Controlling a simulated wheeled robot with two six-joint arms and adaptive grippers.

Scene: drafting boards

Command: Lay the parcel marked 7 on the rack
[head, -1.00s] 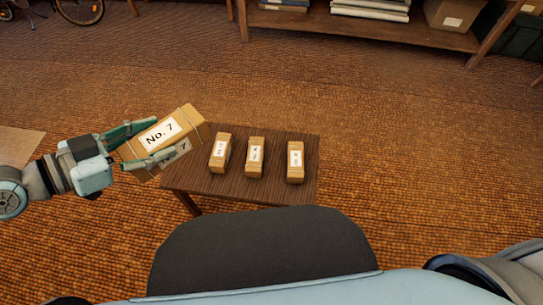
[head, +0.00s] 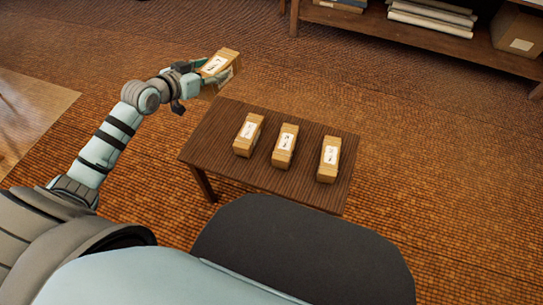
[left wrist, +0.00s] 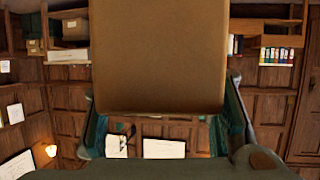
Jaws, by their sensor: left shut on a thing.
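The parcel marked 7 (head: 221,64) is a brown box with a white label, held in my left gripper (head: 205,77) beyond the far left corner of the small table. The label read "No. 7" in the earlier head view; it is too small to read now. In the left wrist view the parcel (left wrist: 158,55) fills the upper middle, between the two green fingers. My left gripper is shut on it, and it is clear of the table. No rack can be made out for certain. My right gripper is not in view.
A dark wooden table (head: 222,126) bears three similar labelled parcels: left (head: 248,135), middle (head: 285,146) and right (head: 329,159). A low wooden shelf (head: 405,33) with rolls and a box (head: 519,41) stands at the back right. Open carpet lies between table and shelf.

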